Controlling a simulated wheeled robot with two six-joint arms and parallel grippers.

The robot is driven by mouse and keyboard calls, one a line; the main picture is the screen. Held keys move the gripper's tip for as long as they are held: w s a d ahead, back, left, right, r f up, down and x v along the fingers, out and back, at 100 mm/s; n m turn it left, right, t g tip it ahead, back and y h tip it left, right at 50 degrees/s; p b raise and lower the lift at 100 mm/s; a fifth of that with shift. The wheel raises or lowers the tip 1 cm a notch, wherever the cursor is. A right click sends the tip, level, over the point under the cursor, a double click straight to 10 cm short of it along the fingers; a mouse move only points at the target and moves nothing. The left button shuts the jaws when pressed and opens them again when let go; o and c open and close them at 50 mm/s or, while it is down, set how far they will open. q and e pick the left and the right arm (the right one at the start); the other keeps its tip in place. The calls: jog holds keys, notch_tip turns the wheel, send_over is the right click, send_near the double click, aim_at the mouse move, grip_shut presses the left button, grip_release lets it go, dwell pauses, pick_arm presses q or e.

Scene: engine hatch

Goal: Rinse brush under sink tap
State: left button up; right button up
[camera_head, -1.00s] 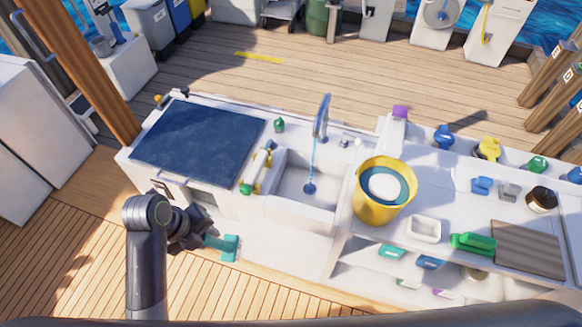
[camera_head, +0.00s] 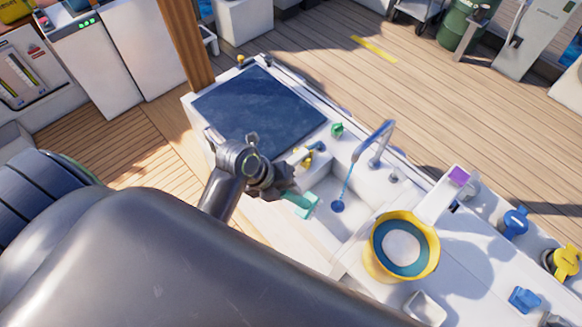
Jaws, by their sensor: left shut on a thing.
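A teal brush (camera_head: 300,201) is held in my left gripper (camera_head: 275,184), which is shut on its handle. The brush head is above the near left edge of the white sink (camera_head: 325,225), apart from the water. The tap (camera_head: 377,142) stands at the back of the sink. A thin blue stream of water (camera_head: 349,181) falls from it to a blue spot (camera_head: 337,206) in the basin, to the right of the brush. My own arm hides part of the counter front. My right gripper is not in view.
A yellow bucket (camera_head: 377,267) with a pale round thing inside stands right of the sink. A dark blue panel (camera_head: 260,110) covers the counter left of it.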

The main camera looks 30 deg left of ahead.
pick_arm(q)
jog(key=shift+w+d+f, duration=0.1)
jog(key=shift+w+d, duration=0.15)
jog(key=shift+w, duration=0.2)
jog(key=shift+w+d+f, duration=0.1)
jog(key=shift+w+d, duration=0.1)
jog(key=shift+w, duration=0.25)
jog(key=w, duration=0.1)
jog(key=w+d, duration=0.2)
jog(key=shift+w+f, duration=0.25)
jog(key=shift+f, duration=0.05)
jog(key=shift+w+d+f, duration=0.15)
jog(key=shift+w, duration=0.5)
jog(key=w+d+f+b, duration=0.1)
jog(key=w+d, duration=0.1)
jog(key=w, duration=0.3)
jog(key=shift+w+d+f, duration=0.15)
jog(key=shift+w+d, duration=0.1)
jog(key=shift+d, duration=0.1)
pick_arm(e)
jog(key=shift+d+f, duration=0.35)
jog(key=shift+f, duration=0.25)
